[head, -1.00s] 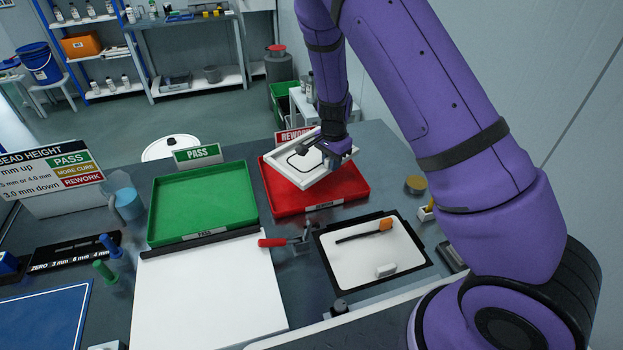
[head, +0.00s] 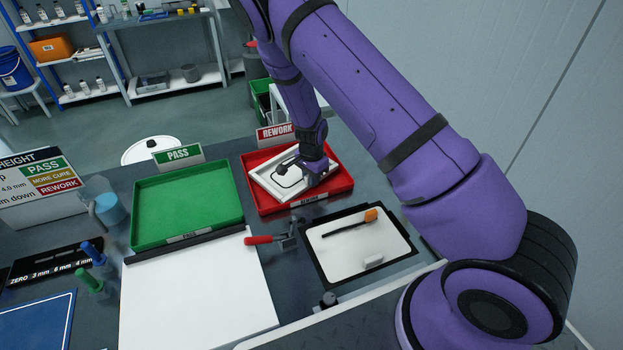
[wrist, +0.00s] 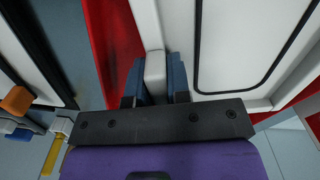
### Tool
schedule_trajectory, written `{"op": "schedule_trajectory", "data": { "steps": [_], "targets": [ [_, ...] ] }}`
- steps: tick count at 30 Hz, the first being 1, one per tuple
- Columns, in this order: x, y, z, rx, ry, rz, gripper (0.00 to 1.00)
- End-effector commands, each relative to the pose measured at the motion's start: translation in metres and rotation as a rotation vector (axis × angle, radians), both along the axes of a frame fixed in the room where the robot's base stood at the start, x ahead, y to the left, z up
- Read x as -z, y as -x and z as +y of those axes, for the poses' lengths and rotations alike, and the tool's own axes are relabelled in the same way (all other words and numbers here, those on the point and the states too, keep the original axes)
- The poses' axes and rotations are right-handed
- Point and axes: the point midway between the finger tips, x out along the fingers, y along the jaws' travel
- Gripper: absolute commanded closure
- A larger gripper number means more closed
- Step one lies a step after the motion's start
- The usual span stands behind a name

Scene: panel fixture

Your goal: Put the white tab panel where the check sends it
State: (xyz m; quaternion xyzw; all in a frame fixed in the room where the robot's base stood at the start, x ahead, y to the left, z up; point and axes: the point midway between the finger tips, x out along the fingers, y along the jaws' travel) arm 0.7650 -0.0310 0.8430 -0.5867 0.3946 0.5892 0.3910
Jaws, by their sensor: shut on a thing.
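The white tab panel (head: 268,183) is a flat white frame with a black bead outline and lies in or just over the red REWORK tray (head: 341,183). My gripper (head: 318,176) is at the panel's right edge, shut on its tab. In the wrist view the white tab (wrist: 154,73) sits between the two blue-grey fingers, with the panel (wrist: 240,50) and red tray surface beyond. I cannot tell whether the panel rests fully on the tray floor. The green PASS tray (head: 185,207) to the left is empty. A bead height sign (head: 45,185) stands at far left.
A red-handled clamp (head: 265,240) and a black-edged white board (head: 340,255) with an orange-ended brush (head: 350,222) lie in front of the red tray. A white sheet (head: 195,300) lies before the green tray. Green and blue pegs (head: 90,265) stand at left.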

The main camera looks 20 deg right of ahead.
Motion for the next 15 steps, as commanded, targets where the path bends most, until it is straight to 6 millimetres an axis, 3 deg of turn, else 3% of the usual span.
{"op": "schedule_trajectory", "data": {
  "steps": [11,12,15],
  "targets": [
    [0.0055,-0.0002,-0.0003,0.0,0.0,-0.001,1.0],
    [0.0056,-0.0001,-0.0003,0.0,0.001,0.0,0.75],
    [0.0055,0.0,-0.0002,0.0,0.0,0.0,0.57]
  ]
}}
